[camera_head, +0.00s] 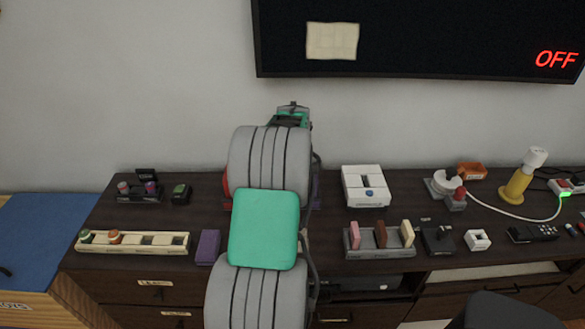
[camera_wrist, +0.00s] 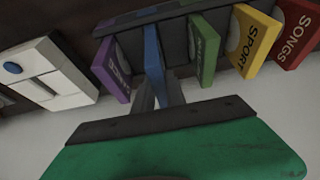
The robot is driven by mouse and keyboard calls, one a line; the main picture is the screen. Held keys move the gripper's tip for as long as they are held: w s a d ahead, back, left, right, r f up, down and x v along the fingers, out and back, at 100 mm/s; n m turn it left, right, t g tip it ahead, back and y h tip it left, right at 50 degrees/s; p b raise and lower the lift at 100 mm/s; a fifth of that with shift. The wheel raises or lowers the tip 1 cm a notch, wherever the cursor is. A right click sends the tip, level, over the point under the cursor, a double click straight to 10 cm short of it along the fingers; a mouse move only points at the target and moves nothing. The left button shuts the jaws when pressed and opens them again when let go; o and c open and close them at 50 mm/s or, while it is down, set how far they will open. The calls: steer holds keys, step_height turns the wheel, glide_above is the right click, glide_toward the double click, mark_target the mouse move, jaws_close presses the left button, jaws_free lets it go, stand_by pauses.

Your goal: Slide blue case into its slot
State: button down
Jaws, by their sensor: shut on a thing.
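In the wrist view, the blue case (camera_wrist: 154,48) stands in a row between a purple case (camera_wrist: 112,68) and a green case (camera_wrist: 204,50). My gripper (camera_wrist: 157,92) has its two fingers closed on the blue case's near end. The blue case's far end meets the dark holder (camera_wrist: 127,26); I cannot tell how deep it sits. A yellow case marked SPORT (camera_wrist: 252,40) and a red case marked SONGS (camera_wrist: 296,36) stand farther along the row. In the head view, my arm hides the blue case, the gripper's fingers and most of the holder.
A white console (camera_head: 366,186) stands right of my arm, with a holder of several upright pieces (camera_head: 380,253) in front. A purple block (camera_head: 207,247) and a cream tray (camera_head: 132,250) lie to the left. A wall screen (camera_head: 420,40) hangs above the dark cabinet top (camera_head: 335,215).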

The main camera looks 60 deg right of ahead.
steer(key=shift+f+b, duration=0.75)
steer(key=shift+f, duration=0.45)
steer(key=c, duration=1.3)
jaws_free()
steer(key=v, duration=0.7)
steer(key=shift+s+a+r, duration=0.1)
steer(key=shift+a+r, duration=0.05)
steer(key=shift+r, duration=0.2)
